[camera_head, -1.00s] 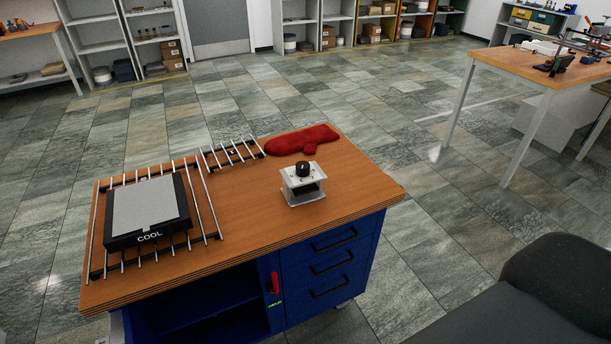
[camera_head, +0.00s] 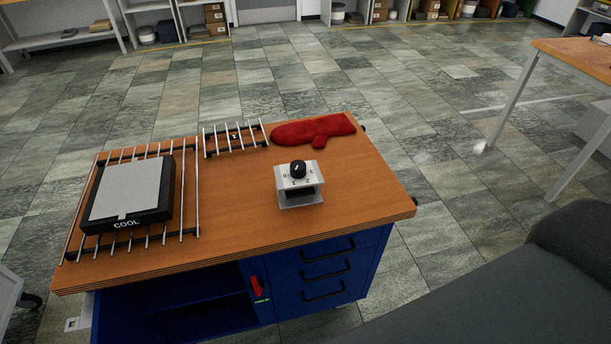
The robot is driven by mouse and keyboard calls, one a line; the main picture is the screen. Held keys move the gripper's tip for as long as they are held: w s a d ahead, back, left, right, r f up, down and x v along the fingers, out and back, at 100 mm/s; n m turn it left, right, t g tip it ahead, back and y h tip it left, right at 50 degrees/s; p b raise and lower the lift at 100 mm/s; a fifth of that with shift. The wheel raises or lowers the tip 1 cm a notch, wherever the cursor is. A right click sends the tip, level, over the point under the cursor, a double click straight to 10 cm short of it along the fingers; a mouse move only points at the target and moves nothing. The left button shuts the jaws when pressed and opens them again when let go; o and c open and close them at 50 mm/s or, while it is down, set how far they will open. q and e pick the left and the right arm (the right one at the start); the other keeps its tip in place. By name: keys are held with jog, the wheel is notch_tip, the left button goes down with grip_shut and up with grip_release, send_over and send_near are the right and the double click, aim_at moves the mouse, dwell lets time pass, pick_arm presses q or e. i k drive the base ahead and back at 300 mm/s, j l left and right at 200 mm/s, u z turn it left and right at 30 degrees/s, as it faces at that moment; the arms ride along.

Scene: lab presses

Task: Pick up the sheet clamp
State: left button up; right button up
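A small white block-shaped device (camera_head: 299,185) with a black knob and a marked dial on top stands on the wooden top of a blue workbench (camera_head: 240,215). A dark gap shows in its front, between its upper and lower plates. I cannot tell for sure whether it is the sheet clamp; nothing else in view is plainly one. Neither of my grippers is in view.
On the bench, a black and grey slab marked COOL (camera_head: 130,195) lies on a wire rack at left. A smaller rack (camera_head: 236,138) and a red oven mitt (camera_head: 313,129) lie along the far edge. Another table (camera_head: 585,60) stands at right.

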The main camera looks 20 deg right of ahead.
aim_at(291, 193)
jog(key=i+l+u, duration=0.15)
jog(key=l, duration=0.5)
jog(key=l+u, duration=0.15)
jog(key=l, duration=0.55)
